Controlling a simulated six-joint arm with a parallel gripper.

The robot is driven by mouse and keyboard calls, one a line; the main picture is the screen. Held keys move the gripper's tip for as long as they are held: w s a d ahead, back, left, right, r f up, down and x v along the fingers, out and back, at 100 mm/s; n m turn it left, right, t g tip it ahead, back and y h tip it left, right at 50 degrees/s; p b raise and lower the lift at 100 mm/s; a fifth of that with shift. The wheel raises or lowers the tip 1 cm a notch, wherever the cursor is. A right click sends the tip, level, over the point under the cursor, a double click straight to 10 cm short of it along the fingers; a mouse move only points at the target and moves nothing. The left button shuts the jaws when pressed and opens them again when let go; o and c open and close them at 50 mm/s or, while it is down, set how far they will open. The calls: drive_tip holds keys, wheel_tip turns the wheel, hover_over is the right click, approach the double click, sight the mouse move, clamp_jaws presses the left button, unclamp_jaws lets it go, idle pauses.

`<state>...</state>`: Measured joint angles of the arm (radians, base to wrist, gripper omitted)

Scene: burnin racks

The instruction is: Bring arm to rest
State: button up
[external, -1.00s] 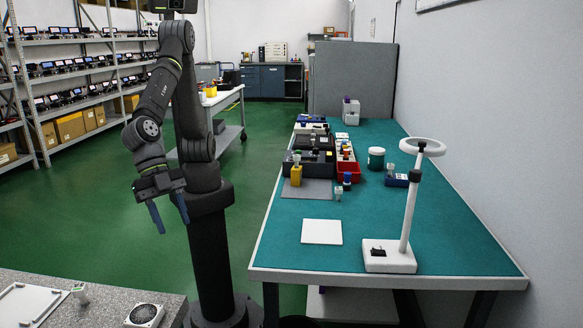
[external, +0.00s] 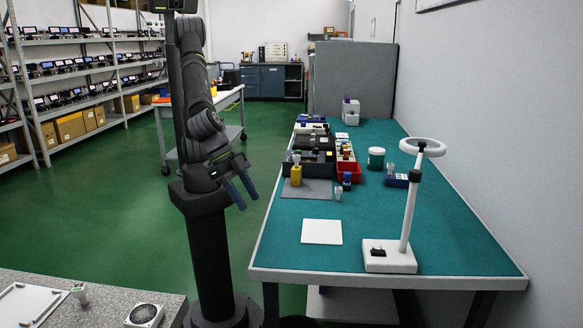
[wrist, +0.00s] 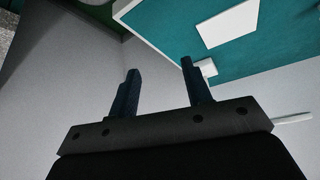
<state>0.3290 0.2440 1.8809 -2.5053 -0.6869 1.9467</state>
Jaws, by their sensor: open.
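My gripper (external: 245,194) hangs from my arm just in front of my column, left of the teal-topped bench (external: 400,225), with its fingers pointing down and to the right. In the wrist view my gripper (wrist: 160,78) shows two dark blue fingers spread apart with nothing between them. It is open and empty. My arm is folded close to the column, and nothing touches the fingers.
A white square plate (external: 321,232) and a white ring lamp stand (external: 390,257) are near the bench's front. Dark trays (external: 310,163), a red bin (external: 348,171) and small bottles sit farther back. A speckled grey counter (external: 95,297) is at lower left. Green floor lies left.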

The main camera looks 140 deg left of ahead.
drive_tip(key=shift+s+a+n, duration=0.2)
drive_tip(key=shift+a, duration=0.75)
drive_tip(key=shift+s+a+n, duration=0.2)
drive_tip(key=shift+a, duration=0.7)
